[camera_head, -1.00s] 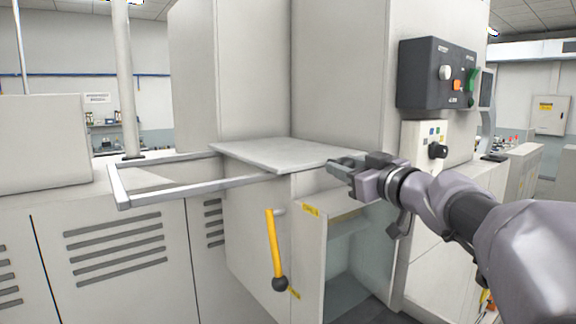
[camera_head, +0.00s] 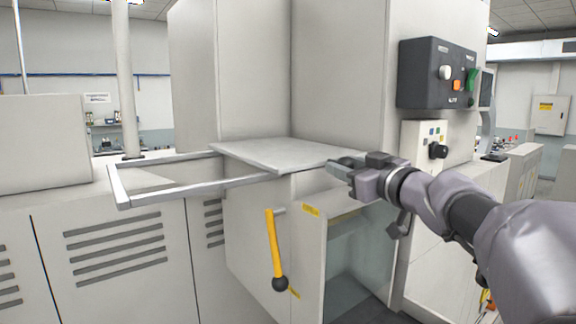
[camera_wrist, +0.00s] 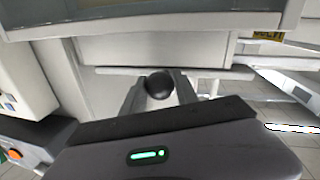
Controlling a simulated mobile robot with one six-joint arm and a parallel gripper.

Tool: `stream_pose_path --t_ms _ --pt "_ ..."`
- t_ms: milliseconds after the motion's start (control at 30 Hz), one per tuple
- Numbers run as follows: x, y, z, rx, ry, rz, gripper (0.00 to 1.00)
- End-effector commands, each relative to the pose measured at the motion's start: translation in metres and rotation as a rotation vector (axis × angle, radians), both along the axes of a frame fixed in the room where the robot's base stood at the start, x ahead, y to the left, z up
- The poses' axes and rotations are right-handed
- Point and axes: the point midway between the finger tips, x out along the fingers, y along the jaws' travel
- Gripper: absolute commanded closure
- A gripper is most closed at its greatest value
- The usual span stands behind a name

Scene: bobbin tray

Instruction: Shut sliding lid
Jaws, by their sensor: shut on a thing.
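The sliding lid (camera_head: 285,154) is a flat pale grey plate lying level on top of the cabinet, beside the tall housing. A rail frame (camera_head: 190,190) extends left from it, with an open gap inside. My gripper (camera_head: 338,166) is at the lid's front right edge. In the wrist view a black round knob (camera_wrist: 159,85) sits between the two fingers of my gripper (camera_wrist: 158,92), which are closed on it. The knob is hidden in the head view, and I cannot see how it joins the lid.
Below the lid, a cabinet door (camera_head: 309,260) stands open beside an open compartment (camera_head: 355,255). A yellow lever (camera_head: 274,240) with a black ball end hangs in front. A dark control box (camera_head: 436,74) is at the upper right, near my arm.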

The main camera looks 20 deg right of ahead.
Motion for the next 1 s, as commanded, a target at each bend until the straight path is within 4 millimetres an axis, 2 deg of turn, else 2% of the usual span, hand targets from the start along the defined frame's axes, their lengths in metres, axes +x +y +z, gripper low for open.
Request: stream_pose_path --t_ms 100,333,667,700,767,1000 --pt "0.002 -0.004 0.001 0.002 0.002 -0.001 1.0" --pt "0.013 -0.035 0.003 0.001 0.002 -0.001 1.0" --pt "0.014 -0.039 0.001 0.001 -0.002 -0.003 1.0" --pt "0.014 -0.039 0.001 0.001 -0.002 -0.003 0.56" --pt "0.014 -0.039 0.001 0.001 -0.002 -0.003 0.45" --pt "0.014 -0.038 0.0 0.0 -0.001 -0.001 0.43"
